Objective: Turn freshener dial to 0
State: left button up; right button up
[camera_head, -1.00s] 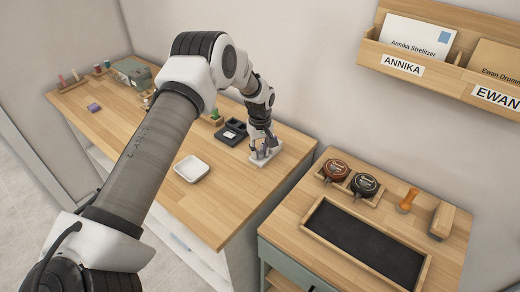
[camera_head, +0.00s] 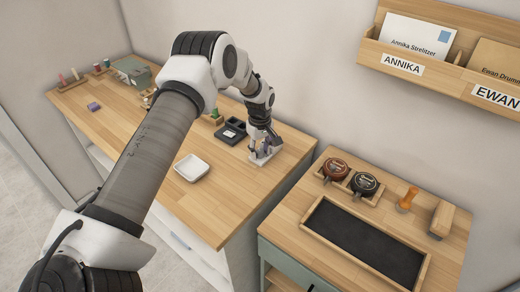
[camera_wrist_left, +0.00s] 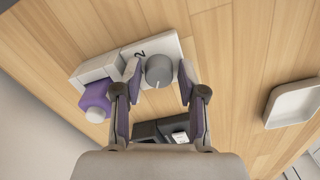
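The freshener is a white block (camera_head: 277,150) on the wooden table, largely covered by my left gripper (camera_head: 262,152) in the head view. In the left wrist view its white body (camera_wrist_left: 128,50) carries a round grey dial (camera_wrist_left: 159,70), with a black "2" printed beside it. A pale mark on the dial points toward the bottom of that picture. A purple bottle (camera_wrist_left: 97,98) stands at its side. My left gripper (camera_wrist_left: 160,72) is open, with one fingertip on each side of the dial; contact is not clear. My right gripper is not in view.
A black tray (camera_head: 232,131) lies close behind the gripper, and a white dish (camera_head: 191,168) sits in front to the left. A lower desk (camera_head: 290,223) with stamps and a dark pad stands to the right across a gap. The table's front is clear.

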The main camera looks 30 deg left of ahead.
aim_at(260, 152)
pick_arm(q)
jog(key=shift+r, duration=0.1)
notch_tip(260, 152, up, 12)
dwell(0.4)
dwell(0.4)
